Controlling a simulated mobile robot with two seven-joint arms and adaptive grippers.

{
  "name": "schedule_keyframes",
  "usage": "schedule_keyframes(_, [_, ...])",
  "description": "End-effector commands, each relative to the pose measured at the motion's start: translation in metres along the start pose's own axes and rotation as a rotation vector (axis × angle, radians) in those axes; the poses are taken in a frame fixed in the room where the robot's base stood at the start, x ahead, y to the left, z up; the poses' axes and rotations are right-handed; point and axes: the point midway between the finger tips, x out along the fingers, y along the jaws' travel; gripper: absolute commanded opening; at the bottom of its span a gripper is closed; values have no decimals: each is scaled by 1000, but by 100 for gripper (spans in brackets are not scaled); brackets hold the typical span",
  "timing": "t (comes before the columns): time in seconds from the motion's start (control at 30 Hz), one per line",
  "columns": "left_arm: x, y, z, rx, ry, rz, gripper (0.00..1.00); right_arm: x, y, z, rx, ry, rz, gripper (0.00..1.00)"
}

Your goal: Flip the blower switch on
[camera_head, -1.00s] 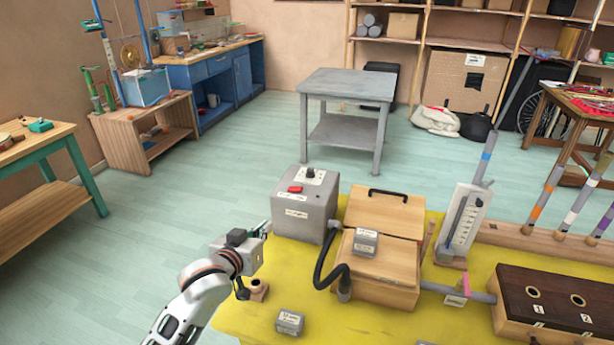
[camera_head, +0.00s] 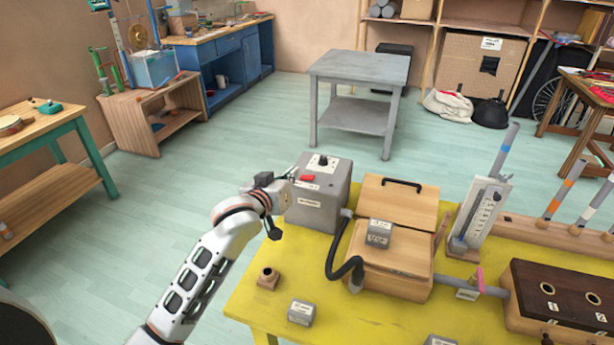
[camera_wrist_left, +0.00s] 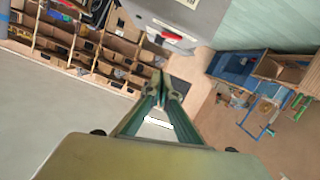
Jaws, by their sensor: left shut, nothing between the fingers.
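The blower is a grey box (camera_head: 319,208) at the left back corner of the yellow table, with a black knob and a red switch (camera_head: 308,178) on its top. My left gripper (camera_head: 289,176) is at the upper left edge of the box, beside the red switch, shut and empty. In the left wrist view its closed fingertips (camera_wrist_left: 160,80) point toward the box (camera_wrist_left: 170,14), and the red switch (camera_wrist_left: 172,36) lies just beyond them. I cannot tell whether the fingertips touch it or which way it is set. My right gripper is not in view.
A black hose (camera_head: 344,268) runs from the blower to a wooden chest (camera_head: 391,286) carrying a grey weight (camera_head: 379,233). A small wooden block (camera_head: 268,278) and another grey weight (camera_head: 301,312) sit at the front left of the yellow table (camera_head: 252,312). Floor left of the table is clear.

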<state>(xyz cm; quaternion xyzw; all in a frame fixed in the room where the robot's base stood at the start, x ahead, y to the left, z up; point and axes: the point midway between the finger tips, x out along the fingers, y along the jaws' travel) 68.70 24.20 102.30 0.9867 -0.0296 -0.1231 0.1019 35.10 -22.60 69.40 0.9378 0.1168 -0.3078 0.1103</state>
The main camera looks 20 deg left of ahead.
Motion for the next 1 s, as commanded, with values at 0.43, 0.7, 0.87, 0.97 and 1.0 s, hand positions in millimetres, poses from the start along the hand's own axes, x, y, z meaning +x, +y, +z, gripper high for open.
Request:
schedule_keyframes(0.43, [80, 0, -1, 2, 0, -1, 0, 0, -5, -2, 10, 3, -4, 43])
schedule_keyframes(0.7, [90, 0, 32, 0, -2, 0, 0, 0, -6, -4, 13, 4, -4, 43])
schedule_keyframes(0.87, [92, 0, 38, 0, -1, 0, 0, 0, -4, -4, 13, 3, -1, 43])
schedule_keyframes(0.97, [92, 0, 39, 0, 0, 0, 0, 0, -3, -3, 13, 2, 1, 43])
schedule_keyframes(1.0, [92, 0, 39, 0, 0, 0, 0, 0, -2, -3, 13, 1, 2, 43])
